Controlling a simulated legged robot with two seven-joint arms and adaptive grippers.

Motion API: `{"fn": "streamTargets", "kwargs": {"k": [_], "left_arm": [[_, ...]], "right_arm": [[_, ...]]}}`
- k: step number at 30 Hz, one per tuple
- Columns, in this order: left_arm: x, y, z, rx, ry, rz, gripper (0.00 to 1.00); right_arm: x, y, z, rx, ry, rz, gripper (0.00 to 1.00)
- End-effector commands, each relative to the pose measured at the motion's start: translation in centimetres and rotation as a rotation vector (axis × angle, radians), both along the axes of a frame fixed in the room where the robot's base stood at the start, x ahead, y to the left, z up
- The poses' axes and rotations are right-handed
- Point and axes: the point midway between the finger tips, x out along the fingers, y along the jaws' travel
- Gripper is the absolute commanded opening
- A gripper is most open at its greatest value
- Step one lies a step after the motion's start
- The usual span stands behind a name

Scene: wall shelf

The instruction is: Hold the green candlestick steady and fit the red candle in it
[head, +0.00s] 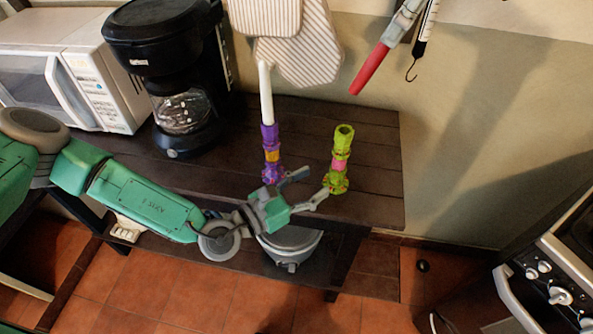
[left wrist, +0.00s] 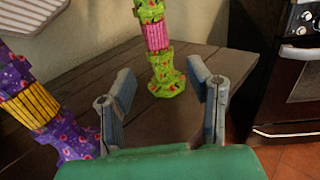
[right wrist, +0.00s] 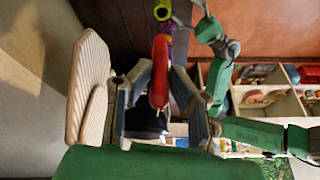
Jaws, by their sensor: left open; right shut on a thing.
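The green candlestick (head: 341,145), with a pink middle, stands upright near the right end of the dark wooden shelf. Its top opening looks empty. My left gripper (head: 306,187) is open beside its base; in the left wrist view the candlestick (left wrist: 166,75) stands just ahead of and between the spread fingertips (left wrist: 160,92). My right gripper (head: 394,36) is shut on the red candle (head: 370,68), which is tilted and held above and right of the candlestick. In the right wrist view the red candle (right wrist: 160,70) sits between the fingers, and the candlestick's rim (right wrist: 162,10) shows beyond.
A purple candlestick (head: 270,150) with a white candle (head: 265,92) stands left of the green one. A coffee maker (head: 165,70) and microwave (head: 70,70) are further left. Striped mitts (head: 300,50) and a hooked tool (head: 424,35) hang behind. A stove (head: 550,285) stands lower right.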

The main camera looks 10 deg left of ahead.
Motion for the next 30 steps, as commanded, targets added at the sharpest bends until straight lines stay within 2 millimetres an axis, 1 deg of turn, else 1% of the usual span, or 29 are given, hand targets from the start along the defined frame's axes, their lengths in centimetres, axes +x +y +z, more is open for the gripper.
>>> {"fn": "streamTargets", "kwargs": {"k": [1,6,12,18,26,29,30], "left_arm": [[0.7,-0.7,0.0,-0.001,-0.002,-0.003,0.46],[3.1,-2.8,0.0,-0.001,-0.003,-0.003,0.46],[5.1,-4.8,0.0,-0.002,-0.002,-0.003,0.46],[5.9,-5.5,0.0,-0.001,0.0,-0.003,0.46],[6.0,-5.6,0.0,-0.001,0.001,-0.003,0.46],[6.0,-5.6,0.0,-0.001,0.0,-0.003,0.14],[6.0,-5.6,0.0,-0.001,0.0,-0.003,0.0]], "right_arm": [[0.0,0.1,0.0,-0.001,0.0,0.0,0.0],[0.0,0.4,0.0,-0.003,0.001,0.001,0.0],[-0.1,0.4,0.0,-0.003,0.0,0.001,0.0],[-0.1,0.3,0.0,-0.002,-0.001,0.001,0.0],[-0.1,0.3,0.0,-0.002,-0.001,0.001,0.0],[-0.1,0.3,0.0,-0.002,-0.001,0.001,0.0],[-0.1,0.3,0.0,-0.002,-0.001,0.001,0.0]]}}
